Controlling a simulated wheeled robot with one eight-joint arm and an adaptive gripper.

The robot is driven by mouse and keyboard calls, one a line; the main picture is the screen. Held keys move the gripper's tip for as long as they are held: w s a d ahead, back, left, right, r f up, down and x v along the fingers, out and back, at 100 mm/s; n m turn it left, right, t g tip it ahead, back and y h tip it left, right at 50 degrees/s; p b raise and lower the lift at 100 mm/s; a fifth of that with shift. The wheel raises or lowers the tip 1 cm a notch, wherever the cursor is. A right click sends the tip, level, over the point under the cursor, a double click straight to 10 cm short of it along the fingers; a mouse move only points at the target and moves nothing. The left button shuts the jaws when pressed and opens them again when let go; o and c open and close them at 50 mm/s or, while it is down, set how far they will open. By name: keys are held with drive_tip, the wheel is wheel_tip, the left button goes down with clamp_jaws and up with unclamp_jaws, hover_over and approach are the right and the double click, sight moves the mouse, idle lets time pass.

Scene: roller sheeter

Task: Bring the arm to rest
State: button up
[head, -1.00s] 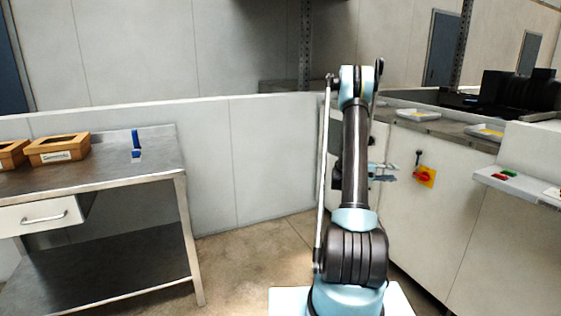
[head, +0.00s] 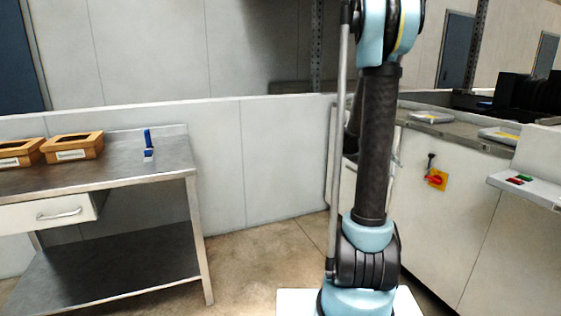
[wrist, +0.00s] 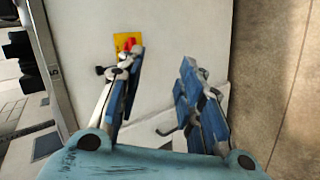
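My arm stands upright in the middle right of the head view, its upper end reaching the top edge of the picture. My gripper (wrist: 160,80) shows in the wrist view with its two blue-padded fingers apart and nothing between them. In the head view the gripper is mostly hidden behind my arm. Behind the left finger in the wrist view is the red and yellow switch (wrist: 126,42) on the machine's pale side panel. I cannot tell the distance from finger to switch.
A low wall (head: 265,150) runs behind. Floor between is clear.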

drive_tip(key=s+a+f+y, duration=0.4)
drive_tip(key=s+a+y, duration=0.1)
drive_tip(key=s+a, duration=0.8)
drive_tip(key=s+a+f+y, duration=0.3)
drive_tip(key=s+a+y, duration=0.2)
drive_tip(key=s+a, duration=0.8)
drive_tip(key=s, duration=0.5)
drive_tip(key=shift+s+f+t+y, duration=0.3)
drive_tip(key=shift+s+f, duration=0.05)
drive_tip(key=shift+f, duration=0.05)
drive_tip(key=shift+d, duration=0.15)
